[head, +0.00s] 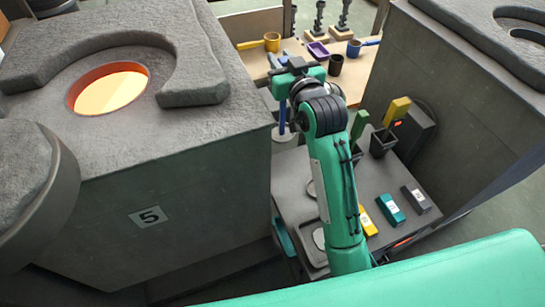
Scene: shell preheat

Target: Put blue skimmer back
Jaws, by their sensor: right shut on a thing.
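My right gripper (283,83) is at the far end of my green arm, above the far left part of the grey stand. It is shut on the blue skimmer (282,116), whose blue handle hangs down below it, roughly upright. A pale disc shows at the skimmer's lower end; I cannot tell whether it touches the stand. My arm hides part of this area. My left gripper is not in view.
A furnace marked 5 (190,190) with a glowing opening (110,90) stands left. The grey stand (375,180) holds yellow, teal and dark blocks. Dark cups with green and yellow tools (396,109) stand right. A wooden shelf (255,62) lies behind.

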